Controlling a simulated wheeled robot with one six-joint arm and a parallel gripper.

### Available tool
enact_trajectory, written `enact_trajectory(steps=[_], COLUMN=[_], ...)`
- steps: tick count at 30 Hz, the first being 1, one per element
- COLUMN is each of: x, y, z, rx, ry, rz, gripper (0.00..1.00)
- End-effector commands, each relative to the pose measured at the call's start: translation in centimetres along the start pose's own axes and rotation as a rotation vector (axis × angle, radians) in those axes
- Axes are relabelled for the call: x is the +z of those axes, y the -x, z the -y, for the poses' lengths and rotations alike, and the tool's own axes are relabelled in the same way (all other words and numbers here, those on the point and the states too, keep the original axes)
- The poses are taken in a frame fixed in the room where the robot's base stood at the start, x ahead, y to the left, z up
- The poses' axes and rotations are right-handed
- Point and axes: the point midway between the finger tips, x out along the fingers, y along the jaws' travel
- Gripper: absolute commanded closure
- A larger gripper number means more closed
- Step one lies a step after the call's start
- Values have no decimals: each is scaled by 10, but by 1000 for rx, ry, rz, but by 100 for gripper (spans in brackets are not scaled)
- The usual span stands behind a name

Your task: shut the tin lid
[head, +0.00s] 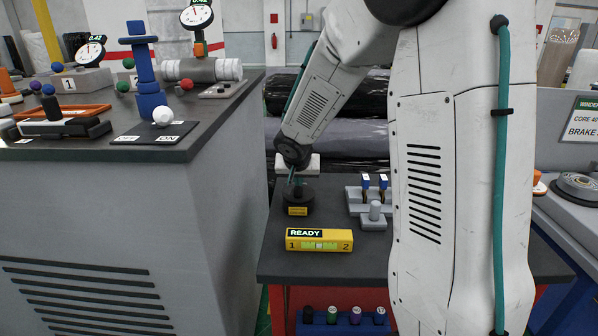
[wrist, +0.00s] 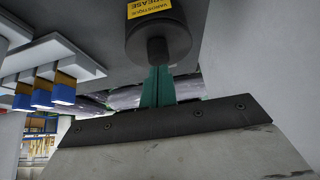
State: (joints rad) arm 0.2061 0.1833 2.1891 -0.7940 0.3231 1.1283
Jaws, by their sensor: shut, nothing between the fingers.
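The tin (head: 298,203) is a short, dark, round container with a yellow label, standing on the dark table top. It also shows upside down at the top of the wrist view (wrist: 182,38), with a dark knob or stem (wrist: 157,52) projecting from its top. My gripper (head: 292,174) points down over the tin. Its teal fingers (wrist: 157,86) are shut, hold nothing, and meet or nearly meet the knob; I cannot tell whether they touch. I cannot make out a gap between lid and tin.
A yellow box (head: 319,240) reading READY stands in front of the tin. A grey fixture (head: 355,203) with blue-tipped pieces is to the right. A large grey cabinet (head: 100,230) with gauges on top stands left. Wrapped rolls (head: 345,138) lie behind the table.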

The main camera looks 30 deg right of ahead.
Motion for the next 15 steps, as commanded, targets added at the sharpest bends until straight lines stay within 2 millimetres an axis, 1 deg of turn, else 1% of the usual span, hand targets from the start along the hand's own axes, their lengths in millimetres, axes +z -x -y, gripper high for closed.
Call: enact_trajectory(steps=[9, 15], x=[16, 22], y=[-8, -11], z=[-2, -2], rx=[3, 5], ry=[-1, 0], rz=[5, 11], gripper=[100, 100])
